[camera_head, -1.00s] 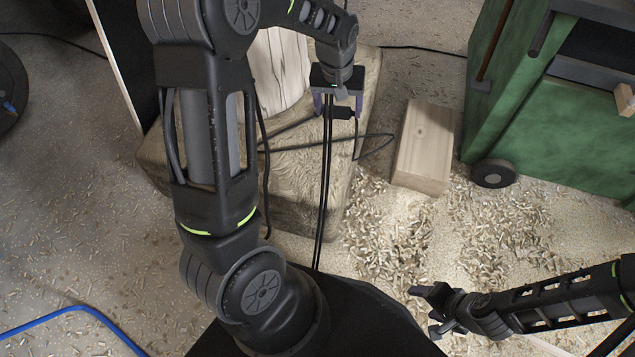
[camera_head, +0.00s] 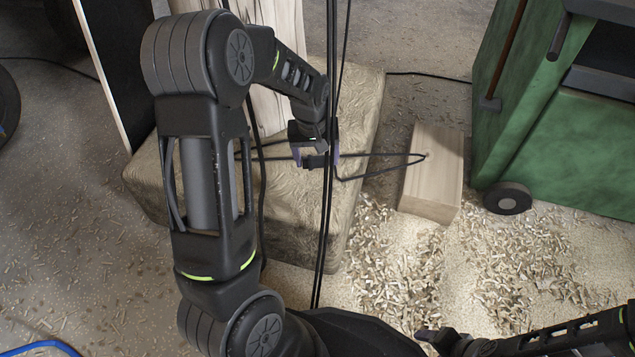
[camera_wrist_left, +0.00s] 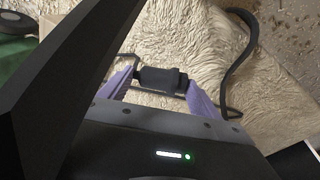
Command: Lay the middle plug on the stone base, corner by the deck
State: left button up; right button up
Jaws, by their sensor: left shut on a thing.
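The stone base (camera_head: 300,222) is a pale, rough-textured block on the floor. My left gripper (camera_head: 316,159) is shut on a black plug (camera_head: 314,162) over the right part of the base. In the left wrist view the plug (camera_wrist_left: 160,79) lies crosswise between the purple fingers, with the stone surface behind it. A black cable (camera_head: 385,154) loops from it towards the right. I cannot tell whether the plug touches the stone. Other dark cables hang in front of the base. My right gripper (camera_head: 432,337) is at the bottom edge, partly cut off.
A wooden block (camera_head: 432,172) stands on the floor right of the base. A green wheeled machine (camera_head: 560,150) is at the right. A pale wooden piece (camera_head: 285,25) rises at the back of the base. Wood chips (camera_head: 400,255) cover the floor in front.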

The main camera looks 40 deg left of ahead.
aim_at(316, 160)
pick_arm(q)
jog(key=shift+f+b, duration=0.4)
jog(key=shift+f, duration=1.2)
pick_arm(e)
jog(key=shift+w+f, duration=0.15)
jog(key=shift+f, duration=0.65)
pick_arm(q)
jog(key=shift+f+b, duration=1.2)
jog(key=shift+f, duration=1.3)
pick_arm(e)
jog(key=shift+w+f, duration=0.2)
jog(key=shift+f, duration=0.9)
pick_arm(q)
jog(key=shift+f, duration=0.1)
jog(key=o, duration=1.4)
jog(key=r+p, duration=0.1)
jog(key=r, duration=0.3)
jog(key=s+r+p, duration=0.1)
jog(key=r+p, duration=0.1)
jog(key=r, duration=0.2)
jog(key=r+p, duration=0.2)
jog(key=r, duration=0.2)
jog(key=shift+s+d, duration=0.1)
jog(key=shift+s, duration=0.25)
pick_arm(e)
jog(key=r, duration=0.3)
jog(key=s+r, duration=0.1)
jog(key=r, duration=0.1)
